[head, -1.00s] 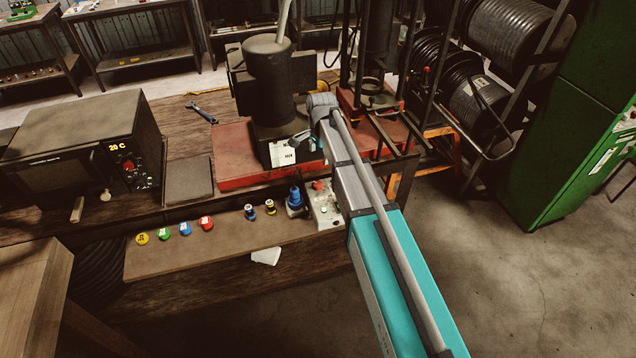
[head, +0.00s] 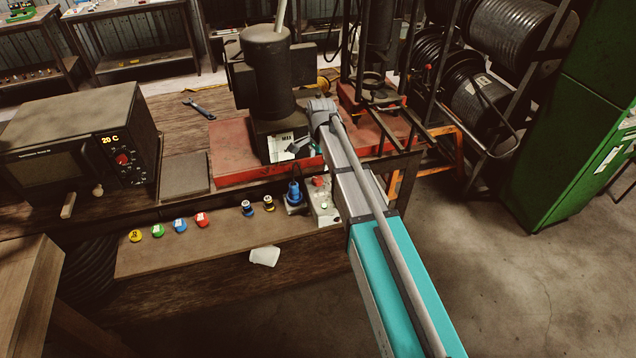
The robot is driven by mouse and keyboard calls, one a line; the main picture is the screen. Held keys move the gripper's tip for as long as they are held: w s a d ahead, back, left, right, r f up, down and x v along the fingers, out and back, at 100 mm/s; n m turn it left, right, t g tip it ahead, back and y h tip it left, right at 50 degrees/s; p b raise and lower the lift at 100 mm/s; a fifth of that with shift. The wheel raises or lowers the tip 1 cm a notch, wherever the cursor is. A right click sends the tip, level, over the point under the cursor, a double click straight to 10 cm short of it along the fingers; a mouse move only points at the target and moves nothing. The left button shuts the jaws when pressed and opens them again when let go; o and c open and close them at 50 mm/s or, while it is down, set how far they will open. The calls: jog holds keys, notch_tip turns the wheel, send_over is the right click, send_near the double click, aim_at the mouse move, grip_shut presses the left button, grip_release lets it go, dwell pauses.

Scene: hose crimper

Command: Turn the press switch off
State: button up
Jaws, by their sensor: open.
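The press (head: 268,75) is a dark upright machine on a red base (head: 232,155), with a white label (head: 279,148) low on its front. A pale control box (head: 323,208) with a red button (head: 319,182) sits in front of the base, partly covered by my arm. I cannot tell for sure which control is the press switch or its position. My gripper (head: 298,147) is small and dark in this view. It is open, in front of the press's lower front beside the white label. I cannot tell whether it touches anything.
A blue plug-like part (head: 294,195) stands left of the control box. An oven (head: 75,140) is at left, a wrench (head: 198,109) behind. A green cabinet (head: 570,120) stands right.

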aim_at(318, 178)
jog(key=shift+w+a+f+b, duration=0.1)
jog(key=shift+f+b, duration=1.9)
jog(key=shift+f, duration=0.1)
jog(key=shift+w+a+f+b, duration=0.1)
jog(key=shift+f+b, duration=1.85)
jog(key=shift+f, duration=0.15)
jog(key=c, duration=1.1)
